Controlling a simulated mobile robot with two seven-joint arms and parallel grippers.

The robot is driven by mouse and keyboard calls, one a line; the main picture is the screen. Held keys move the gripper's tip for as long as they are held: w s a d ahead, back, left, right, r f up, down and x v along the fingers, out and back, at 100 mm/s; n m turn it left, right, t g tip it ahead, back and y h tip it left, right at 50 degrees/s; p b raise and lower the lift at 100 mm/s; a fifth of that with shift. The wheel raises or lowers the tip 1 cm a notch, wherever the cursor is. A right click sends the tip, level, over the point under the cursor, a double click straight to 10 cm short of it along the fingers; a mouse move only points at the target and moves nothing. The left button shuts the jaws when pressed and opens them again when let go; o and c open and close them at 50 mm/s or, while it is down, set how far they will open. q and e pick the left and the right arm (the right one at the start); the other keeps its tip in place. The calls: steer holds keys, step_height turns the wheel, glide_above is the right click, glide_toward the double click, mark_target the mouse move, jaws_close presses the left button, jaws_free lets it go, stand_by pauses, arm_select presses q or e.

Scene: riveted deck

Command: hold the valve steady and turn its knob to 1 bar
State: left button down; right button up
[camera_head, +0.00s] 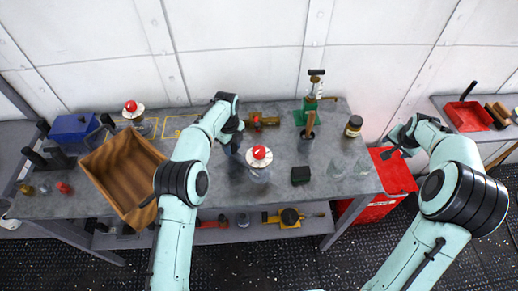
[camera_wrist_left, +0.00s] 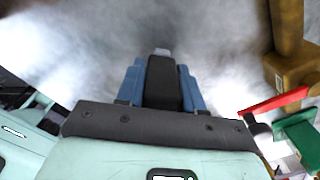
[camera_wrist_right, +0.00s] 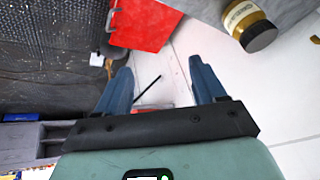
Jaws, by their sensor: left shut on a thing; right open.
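My left gripper (camera_head: 235,146) is low over the middle of the bench. In the left wrist view its blue fingers (camera_wrist_left: 162,72) are shut on a dark narrow piece with a pale tip; I cannot tell what it is. A red knob on a white dial (camera_head: 259,155) stands on a grey, partly clear body just to its right. A similar red-knobbed dial (camera_head: 133,109) stands at the bench's left. A brass valve (camera_head: 264,121) with a red lever lies behind the gripper, also in the left wrist view (camera_wrist_left: 293,68). My right gripper (camera_head: 396,145) is open and empty, right of the bench.
A wooden tray (camera_head: 123,170) sits tilted at the left, near a blue box (camera_head: 73,127). A green press (camera_head: 307,112), a jar (camera_head: 353,126) and a black block (camera_head: 300,175) stand right of centre. A red toolbox (camera_head: 394,172) is beyond the bench's right end.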

steer(key=w+a+r+n+y, duration=0.1)
steer(key=w+a+r+n, duration=0.15)
steer(key=a, duration=0.45)
steer(key=w+a+r+n+y, duration=0.1)
steer(key=w+a+r, duration=0.25)
steer(key=a, duration=0.45)
steer(key=s+a+r+n+g, duration=0.15)
steer(key=a+r, duration=0.35)
steer(key=a, duration=0.6)
steer(key=a+r+n+g, duration=0.1)
steer(key=a+r+n, duration=0.25)
steer(key=a, duration=0.85)
steer(key=n+g, duration=0.2)
glide_above(259, 150)
step_height(259, 150, down, 2)
steer(key=shift+y, duration=0.4)
step_height(259, 150, down, 12)
steer(key=shift+r, duration=0.25)
steer(key=c, duration=1.1)
